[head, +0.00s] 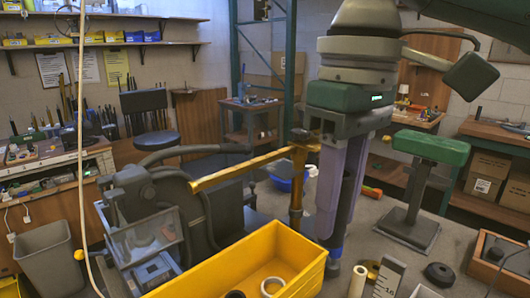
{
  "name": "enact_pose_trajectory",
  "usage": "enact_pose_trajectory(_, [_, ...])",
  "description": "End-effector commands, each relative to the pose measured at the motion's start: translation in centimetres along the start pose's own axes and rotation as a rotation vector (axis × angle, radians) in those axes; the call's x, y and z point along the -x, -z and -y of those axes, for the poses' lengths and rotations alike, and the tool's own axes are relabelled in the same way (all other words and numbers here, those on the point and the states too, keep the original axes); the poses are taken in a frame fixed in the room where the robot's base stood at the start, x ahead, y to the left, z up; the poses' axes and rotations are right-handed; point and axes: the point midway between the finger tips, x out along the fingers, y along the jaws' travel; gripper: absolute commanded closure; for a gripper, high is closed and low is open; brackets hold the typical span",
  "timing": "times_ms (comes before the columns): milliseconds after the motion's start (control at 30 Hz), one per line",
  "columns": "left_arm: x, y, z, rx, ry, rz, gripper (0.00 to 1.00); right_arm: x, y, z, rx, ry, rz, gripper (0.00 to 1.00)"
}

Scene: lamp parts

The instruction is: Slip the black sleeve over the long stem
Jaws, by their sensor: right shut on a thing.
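My right gripper (334,250) comes down from the upper right with its fingers pointing down. Its fingers are shut on a small dark piece at their tips, mostly hidden; I cannot tell for sure that it is the black sleeve. A brass upright post (297,190) stands just left of the fingers, with a long brass bar (235,168) running left from its top. I cannot tell whether the post is the long stem. A pale narrow tube (357,282) stands upright below and right of the fingertips. My left gripper is not in view.
A yellow bin (180,290) in front holds a white ring (273,287) and a dark ring. A black disc (440,275), a pale block (388,278) and a brown box (497,262) sit at right. A green-topped stand (428,147) is behind them.

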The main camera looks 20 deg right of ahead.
Motion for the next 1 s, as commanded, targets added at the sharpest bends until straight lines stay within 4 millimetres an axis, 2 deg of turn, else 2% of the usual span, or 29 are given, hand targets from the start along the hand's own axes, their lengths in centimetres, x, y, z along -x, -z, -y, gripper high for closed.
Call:
enact_pose_trajectory(33, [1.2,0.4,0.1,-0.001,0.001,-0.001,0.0,-0.4,0.0,-0.2,0.049,0.006,0.006,1.0])
enact_pose_trajectory(200, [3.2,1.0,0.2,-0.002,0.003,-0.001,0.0,-3.7,-0.2,-1.6,0.255,0.006,0.006,1.0])
enact_pose_trajectory(400, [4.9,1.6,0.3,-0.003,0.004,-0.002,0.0,-7.4,-1.8,-3.3,0.479,-0.012,0.017,1.0])
enact_pose_trajectory(500, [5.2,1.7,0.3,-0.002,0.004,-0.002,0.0,-8.5,-2.3,-3.8,0.544,-0.019,0.021,1.0])
enact_pose_trajectory(767, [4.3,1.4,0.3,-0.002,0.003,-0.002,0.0,-9.9,-2.6,-4.1,0.582,-0.025,0.022,1.0])
enact_pose_trajectory(1000, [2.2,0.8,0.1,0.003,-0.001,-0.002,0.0,-11.8,-2.6,-4.2,0.58,-0.025,0.022,1.0])
